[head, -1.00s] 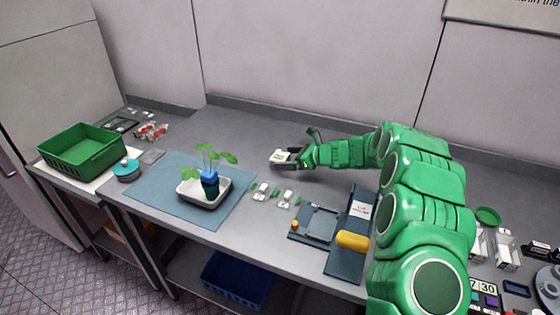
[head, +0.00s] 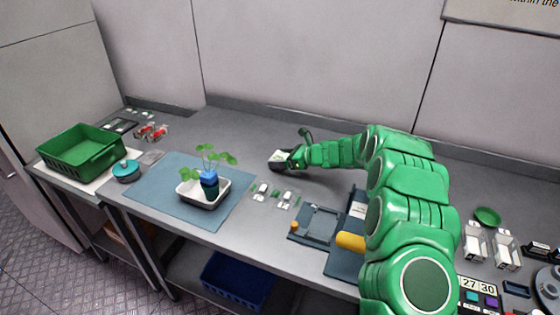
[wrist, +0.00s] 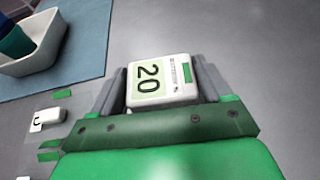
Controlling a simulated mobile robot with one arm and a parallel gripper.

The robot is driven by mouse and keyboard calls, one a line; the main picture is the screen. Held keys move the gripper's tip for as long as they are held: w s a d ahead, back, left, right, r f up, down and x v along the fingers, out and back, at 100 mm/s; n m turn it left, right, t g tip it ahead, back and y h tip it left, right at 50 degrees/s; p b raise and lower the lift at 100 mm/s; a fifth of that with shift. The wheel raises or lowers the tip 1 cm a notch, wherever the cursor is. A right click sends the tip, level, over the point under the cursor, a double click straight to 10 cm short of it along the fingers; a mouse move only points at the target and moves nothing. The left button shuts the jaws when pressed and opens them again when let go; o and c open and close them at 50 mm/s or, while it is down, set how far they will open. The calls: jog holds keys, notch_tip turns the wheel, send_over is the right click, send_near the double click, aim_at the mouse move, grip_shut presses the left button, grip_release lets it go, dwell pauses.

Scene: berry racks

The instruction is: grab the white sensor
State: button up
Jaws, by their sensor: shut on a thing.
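The white sensor (wrist: 160,82) is a small white box with a green label reading 20. In the wrist view it sits between the two grey fingers of my gripper (wrist: 161,88), which are shut on its sides. In the head view my gripper (head: 284,159) holds the white sensor (head: 278,155) over the back middle of the grey table. I cannot tell whether the sensor touches the table or is a little above it.
A potted seedling stands in a white tray (head: 219,199) on a blue mat (head: 150,185). Small white clips (head: 263,188) lie nearby. A press with a yellow handle (head: 350,241) is in front of my arm. A green crate (head: 80,155) stands far left.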

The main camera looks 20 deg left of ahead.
aim_at(281, 157)
jog(key=shift+r, duration=0.55)
notch_tip(281, 157, up, 2)
jog(key=shift+r, duration=0.1)
jog(key=s+d+r, duration=0.2)
jog(key=s+r, duration=0.1)
jog(key=s, duration=0.1)
jog(key=s+d+r, duration=0.3)
jog(key=s, duration=0.1)
jog(key=s+d+r, duration=0.2)
jog(key=s+r, duration=0.1)
jog(key=shift+s+d+r, duration=0.25)
jog(key=shift+s+r, duration=0.1)
jog(key=shift+s, duration=0.05)
